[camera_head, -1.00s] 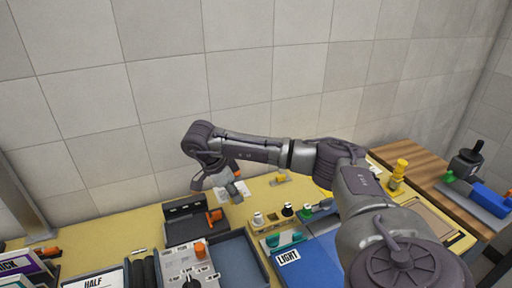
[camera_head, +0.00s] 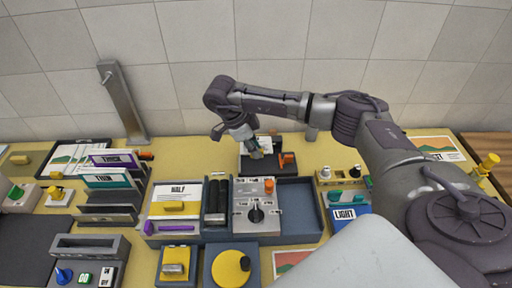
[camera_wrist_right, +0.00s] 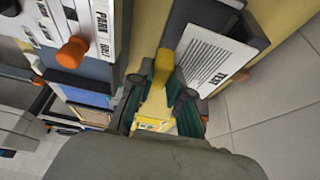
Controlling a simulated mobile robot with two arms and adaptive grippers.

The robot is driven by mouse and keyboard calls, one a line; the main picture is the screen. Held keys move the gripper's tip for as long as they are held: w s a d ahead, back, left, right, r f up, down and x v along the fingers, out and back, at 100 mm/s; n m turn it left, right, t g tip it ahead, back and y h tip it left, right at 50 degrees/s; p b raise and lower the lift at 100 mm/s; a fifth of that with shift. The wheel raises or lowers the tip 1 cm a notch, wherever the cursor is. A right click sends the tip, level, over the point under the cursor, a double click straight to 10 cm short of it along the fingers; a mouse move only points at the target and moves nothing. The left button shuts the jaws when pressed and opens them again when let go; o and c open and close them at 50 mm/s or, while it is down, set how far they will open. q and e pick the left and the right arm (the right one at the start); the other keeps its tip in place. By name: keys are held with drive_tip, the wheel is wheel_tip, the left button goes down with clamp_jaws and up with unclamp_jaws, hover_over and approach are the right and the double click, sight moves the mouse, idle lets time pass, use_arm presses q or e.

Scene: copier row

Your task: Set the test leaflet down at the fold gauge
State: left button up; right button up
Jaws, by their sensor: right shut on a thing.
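The test leaflet (camera_wrist_right: 207,56) is a white printed sheet marked TEST with a yellow grip piece (camera_wrist_right: 156,82). My right gripper (camera_wrist_right: 170,92) is shut on that yellow piece; in the head view the gripper (camera_head: 255,152) points down at the back of the table. The leaflet shows there as a small white patch (camera_head: 263,142), partly hidden by the gripper. The dark stand with an orange stop (camera_head: 287,160), which looks like the fold gauge, is right under and beside it. In the wrist view the leaflet overlaps its dark plate (camera_wrist_right: 230,15); contact is unclear. My left gripper is out of view.
A grey panel with a black dial and orange knob (camera_head: 256,203) stands in front of the stand. A HALF tray (camera_head: 180,197) and THICK card racks (camera_head: 110,195) are to the left. A blue LIGHT tray (camera_head: 347,220) is to the right. The tiled wall is close behind.

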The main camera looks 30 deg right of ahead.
drive_tip(key=shift+f, duration=0.1)
drive_tip(key=shift+f+b, duration=3.35)
drive_tip(key=shift+f, duration=0.9)
drive_tip(key=o, duration=0.9)
drive_tip(key=shift+c, duration=0.2)
